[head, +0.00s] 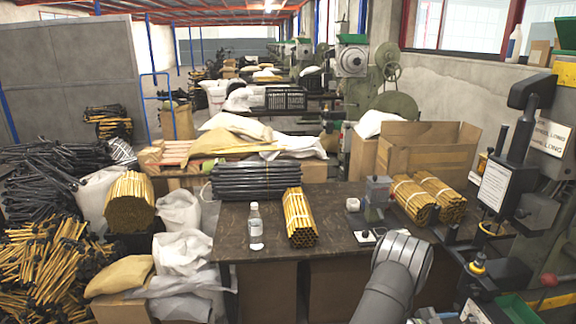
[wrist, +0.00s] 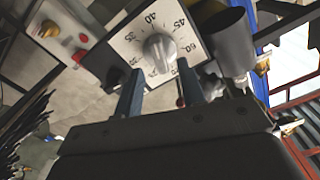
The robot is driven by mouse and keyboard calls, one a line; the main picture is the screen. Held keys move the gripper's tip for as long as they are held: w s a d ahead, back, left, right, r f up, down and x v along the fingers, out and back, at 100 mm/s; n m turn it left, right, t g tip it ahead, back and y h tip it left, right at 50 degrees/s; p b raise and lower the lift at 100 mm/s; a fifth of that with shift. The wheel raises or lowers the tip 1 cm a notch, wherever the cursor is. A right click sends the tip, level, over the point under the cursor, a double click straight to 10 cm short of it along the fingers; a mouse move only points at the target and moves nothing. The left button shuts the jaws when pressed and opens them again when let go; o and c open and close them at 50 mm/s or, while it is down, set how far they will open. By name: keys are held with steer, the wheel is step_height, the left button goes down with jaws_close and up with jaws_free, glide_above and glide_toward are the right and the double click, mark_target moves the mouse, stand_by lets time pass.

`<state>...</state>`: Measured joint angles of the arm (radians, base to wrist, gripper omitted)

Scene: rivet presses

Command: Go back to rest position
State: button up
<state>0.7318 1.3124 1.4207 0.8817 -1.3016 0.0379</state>
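My gripper (wrist: 160,72) shows in the wrist view with its two grey-blue fingers apart and nothing held between them. A grey round knob (wrist: 158,50) on a white square dial plate (wrist: 128,42) with printed numbers lies just beyond the fingertips. It appears between them in the picture; I cannot tell whether they touch the dial plate. In the head view my grey arm rises at the bottom, right of centre, in front of the table, and my gripper cannot be made out there.
The dark table (head: 340,235) holds a clear bottle (head: 256,227), golden rod bundles (head: 299,217) and black rods (head: 255,181). A press (head: 510,170) stands close on the right. The wrist view shows a panel with a red button (wrist: 83,38) and a dark cylinder (wrist: 229,42).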

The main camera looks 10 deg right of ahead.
mark_target(466, 321)
steer(key=shift+d, duration=1.9)
steer(key=shift+a, duration=0.1)
steer(key=a, duration=1.8)
steer(key=d, duration=1.8)
steer(key=shift+d, duration=0.3)
steer(key=shift+a+n, duration=0.2)
steer(key=shift+n, duration=0.6)
steer(key=n, duration=0.7)
steer(key=shift+w, duration=0.1)
steer(key=shift+a, duration=0.1)
